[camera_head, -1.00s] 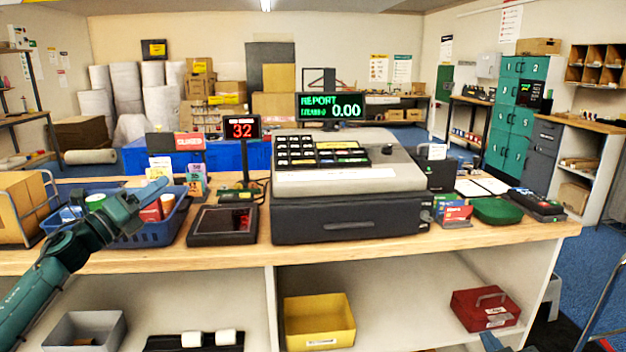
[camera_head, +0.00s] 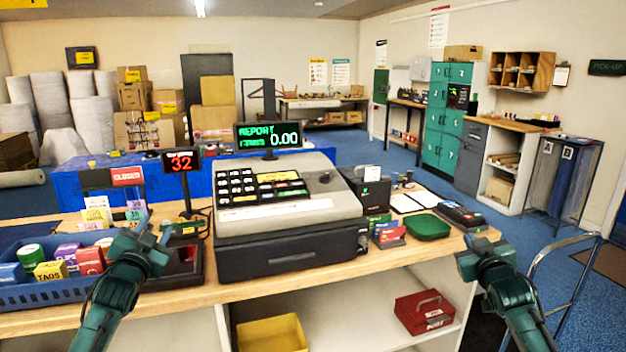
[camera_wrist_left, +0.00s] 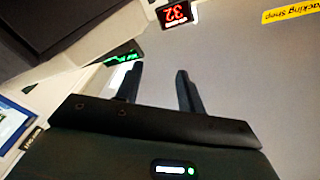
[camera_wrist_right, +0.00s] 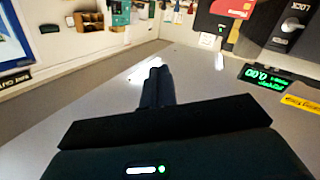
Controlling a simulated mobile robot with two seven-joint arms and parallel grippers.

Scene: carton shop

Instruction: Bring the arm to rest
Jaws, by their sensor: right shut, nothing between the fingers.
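My left gripper (camera_head: 152,232) is raised in front of the counter's left part, partly covering the blue basket's right end in the head view. In the left wrist view its two fingers (camera_wrist_left: 160,72) stand apart with nothing between them. My right gripper (camera_head: 480,246) is raised by the counter's right end, apart from the green dish. In the right wrist view its fingers (camera_wrist_right: 155,72) are together and hold nothing.
The cash register (camera_head: 290,245) stands mid-counter. A blue basket (camera_head: 40,294) of small boxes is at left. A green dish (camera_head: 428,227) and card terminal (camera_head: 463,216) are at right. A metal rail (camera_head: 560,240) stands beside my right arm. Blue floor (camera_head: 375,158) is free behind.

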